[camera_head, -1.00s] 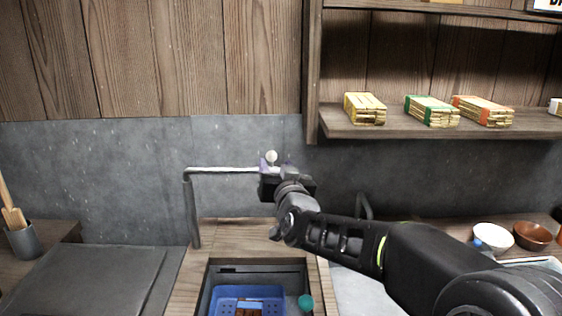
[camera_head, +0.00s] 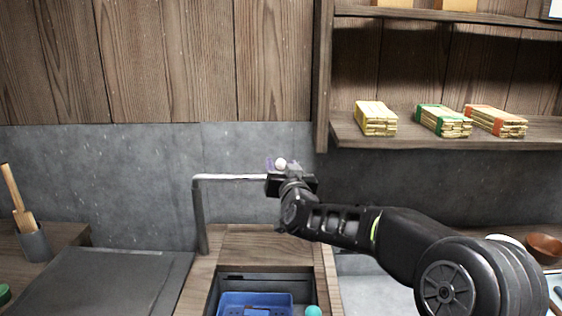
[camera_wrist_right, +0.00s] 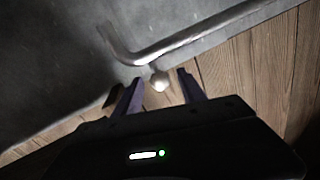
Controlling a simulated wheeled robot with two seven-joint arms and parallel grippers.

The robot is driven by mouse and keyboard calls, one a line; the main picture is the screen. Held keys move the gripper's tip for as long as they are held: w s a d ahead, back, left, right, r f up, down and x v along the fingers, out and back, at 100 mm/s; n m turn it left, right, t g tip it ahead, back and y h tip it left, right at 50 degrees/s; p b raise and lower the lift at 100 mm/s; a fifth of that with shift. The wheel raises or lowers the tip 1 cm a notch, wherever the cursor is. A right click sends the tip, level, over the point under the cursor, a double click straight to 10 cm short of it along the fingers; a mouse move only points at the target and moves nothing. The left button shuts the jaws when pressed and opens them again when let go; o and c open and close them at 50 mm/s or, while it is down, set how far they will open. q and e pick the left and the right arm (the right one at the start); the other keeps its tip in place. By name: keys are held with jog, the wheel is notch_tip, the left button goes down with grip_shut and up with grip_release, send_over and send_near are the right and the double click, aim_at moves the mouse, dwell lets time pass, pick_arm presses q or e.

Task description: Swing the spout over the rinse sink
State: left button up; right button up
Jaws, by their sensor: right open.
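The spout (camera_head: 235,177) is a pale metal pipe running level from a dark upright (camera_head: 199,215) on the left to my right gripper. It also crosses the right wrist view (camera_wrist_right: 195,38), with a bend at its left part. A small pale round knob (camera_head: 281,163) shows at the gripper end; in the wrist view the knob (camera_wrist_right: 158,82) sits between the fingertips. My right gripper (camera_head: 277,170) is open around it, and the fingers (camera_wrist_right: 160,80) stand apart on either side. Contact cannot be told. A dark sink (camera_head: 230,277) lies below in the wooden counter. My left gripper is out of view.
A wooden shelf (camera_head: 440,141) with tied bundles is at upper right. A grey cup (camera_head: 34,244) with wooden tools stands left. A bowl (camera_head: 543,246) is at right.

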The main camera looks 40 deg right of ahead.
jog(key=shift+x, duration=0.85)
jog(key=shift+c, duration=0.5)
grip_shut()
dwell(0.3)
